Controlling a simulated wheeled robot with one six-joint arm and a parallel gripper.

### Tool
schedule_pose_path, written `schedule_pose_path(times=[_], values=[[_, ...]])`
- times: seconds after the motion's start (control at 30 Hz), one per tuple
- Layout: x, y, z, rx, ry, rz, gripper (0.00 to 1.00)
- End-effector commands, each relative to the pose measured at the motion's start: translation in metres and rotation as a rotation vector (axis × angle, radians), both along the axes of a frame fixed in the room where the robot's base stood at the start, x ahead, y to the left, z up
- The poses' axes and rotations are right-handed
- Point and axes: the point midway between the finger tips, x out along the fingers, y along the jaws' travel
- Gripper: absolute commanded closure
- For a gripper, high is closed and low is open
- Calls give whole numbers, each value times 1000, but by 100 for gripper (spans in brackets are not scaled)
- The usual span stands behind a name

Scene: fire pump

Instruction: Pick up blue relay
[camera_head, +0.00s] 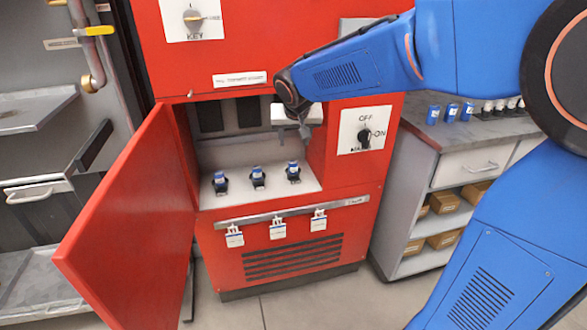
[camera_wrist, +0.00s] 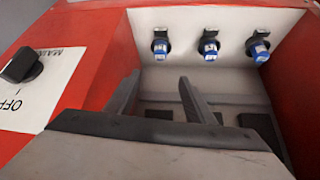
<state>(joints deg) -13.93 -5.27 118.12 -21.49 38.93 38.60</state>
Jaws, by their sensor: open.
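Three blue relays sit in black sockets on the pale floor of the red cabinet's open compartment. In the head view they are the left relay (camera_head: 220,178), the middle relay (camera_head: 257,173) and the right relay (camera_head: 293,169). The wrist view shows all three beyond the fingers (camera_wrist: 160,47) (camera_wrist: 209,47) (camera_wrist: 258,50). Further blue relays (camera_head: 451,111) stand on the grey counter at right. My gripper (camera_head: 293,135) is at the compartment's upper right, above and behind the right relay. In the wrist view its fingers (camera_wrist: 158,92) are apart, with nothing between them.
The red cabinet door (camera_head: 130,225) stands open at left. The MAIN/OFF/ON switch panel (camera_head: 361,130) is beside the opening at right. Several tags (camera_head: 278,230) hang below the compartment. The counter (camera_head: 425,128) has drawers and shelves with boxes. Floor shows in front.

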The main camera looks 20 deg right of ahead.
Motion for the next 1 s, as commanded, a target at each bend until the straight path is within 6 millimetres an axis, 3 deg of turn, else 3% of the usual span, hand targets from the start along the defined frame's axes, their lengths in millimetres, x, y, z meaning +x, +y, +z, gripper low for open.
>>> schedule_pose_path(times=[0.4,0.83,1.0], values=[[38,-8,-64,-1,4,-1,51],[54,-11,-90,0,2,0,51],[61,-14,-109,0,3,-1,51]])
